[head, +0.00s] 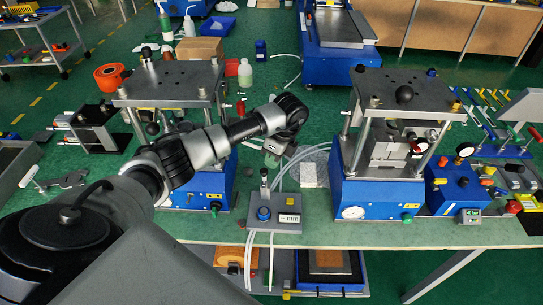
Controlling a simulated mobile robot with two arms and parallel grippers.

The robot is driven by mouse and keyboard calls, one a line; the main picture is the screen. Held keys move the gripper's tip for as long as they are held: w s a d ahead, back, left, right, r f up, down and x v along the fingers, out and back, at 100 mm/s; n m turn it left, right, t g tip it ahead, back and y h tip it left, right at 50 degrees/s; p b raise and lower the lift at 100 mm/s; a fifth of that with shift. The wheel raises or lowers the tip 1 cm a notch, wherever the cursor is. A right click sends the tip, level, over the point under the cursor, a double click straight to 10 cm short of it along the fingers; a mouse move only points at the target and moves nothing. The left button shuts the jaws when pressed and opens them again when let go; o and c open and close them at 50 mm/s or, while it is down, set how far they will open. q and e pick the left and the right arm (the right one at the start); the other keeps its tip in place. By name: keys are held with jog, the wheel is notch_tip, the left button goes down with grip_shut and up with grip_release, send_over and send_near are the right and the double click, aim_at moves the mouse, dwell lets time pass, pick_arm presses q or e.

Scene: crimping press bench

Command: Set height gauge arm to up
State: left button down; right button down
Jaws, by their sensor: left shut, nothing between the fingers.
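What looks like the height gauge (275,213) is a small grey box at the front edge of the bench. It has a blue knob, a display reading "mm" and a short upright post with a dark top. Whether its arm is up or down is too small to tell. My left arm reaches in from the left, and my left gripper (271,157) is just above and behind the post, pointing down. The gripper is shut and empty, and appears apart from the post. My right gripper is not in view.
A blue-based press (378,190) with a pressure dial stands right of the gauge, and another press (205,190) stands left, partly behind my arm. White tubes (283,172) curve past the gauge. A blue box (455,190) and hand tools lie at the right.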

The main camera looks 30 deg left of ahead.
pick_arm(q)
jog(key=shift+f, duration=0.15)
jog(key=shift+s, duration=0.1)
jog(key=shift+s+f+t+p, duration=0.1)
jog(key=shift+s+t+p, duration=0.3)
jog(key=shift+s, duration=0.35)
jog(key=shift+w, duration=0.15)
jog(key=shift+w+a+b, duration=0.35)
jog(key=shift+w+b, duration=0.25)
jog(key=shift+w, duration=0.05)
